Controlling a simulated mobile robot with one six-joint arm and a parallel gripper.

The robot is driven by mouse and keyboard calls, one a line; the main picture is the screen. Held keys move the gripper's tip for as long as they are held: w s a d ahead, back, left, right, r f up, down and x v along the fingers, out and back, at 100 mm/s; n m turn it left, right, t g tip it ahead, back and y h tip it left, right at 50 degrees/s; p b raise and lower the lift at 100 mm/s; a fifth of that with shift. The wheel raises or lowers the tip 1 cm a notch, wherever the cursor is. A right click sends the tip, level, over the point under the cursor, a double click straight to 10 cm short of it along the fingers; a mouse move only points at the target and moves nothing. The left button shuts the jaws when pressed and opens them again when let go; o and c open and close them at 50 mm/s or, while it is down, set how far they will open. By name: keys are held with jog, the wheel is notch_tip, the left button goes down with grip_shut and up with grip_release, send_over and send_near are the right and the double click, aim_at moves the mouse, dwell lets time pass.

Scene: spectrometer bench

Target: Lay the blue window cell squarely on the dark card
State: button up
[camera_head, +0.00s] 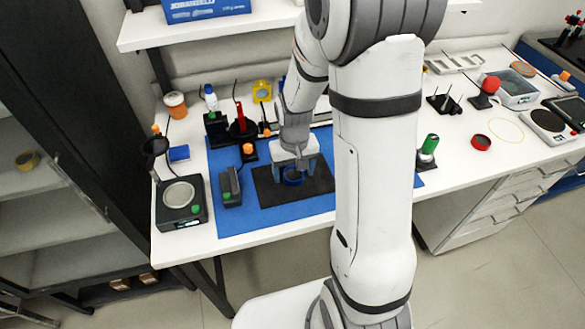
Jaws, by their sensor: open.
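The blue window cell (292,180) is a small round blue piece with a dark centre. It sits on the dark card (267,194), toward the card's middle as far as I can see. The card lies on the blue mat (232,221). My gripper (295,173) points down over the cell, with its fingers on either side of it. The fingers are open, and I cannot tell whether they touch the cell. My arm hides the right part of the mat and possibly the card's right edge.
A grey block (231,186) stands left of the card. A scale-like device with a round plate (179,195) stands at the bench's left front. An orange-topped post (248,151) and a red item (240,120) stand behind. A green-topped cylinder (429,146) stands right of my arm.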

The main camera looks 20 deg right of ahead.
aim_at(294, 174)
notch_tip(294, 174, up, 12)
jog(key=s+r+t, duration=0.1)
jog(key=s+r, duration=0.2)
jog(key=s, duration=0.4)
jog(key=s+r+t, duration=0.2)
jog(key=s+r, duration=0.1)
jog(key=s, duration=0.4)
jog(key=shift+s+r, duration=0.2)
jog(key=shift+r, duration=0.2)
dwell(1.3)
jog(key=shift+c, duration=0.3)
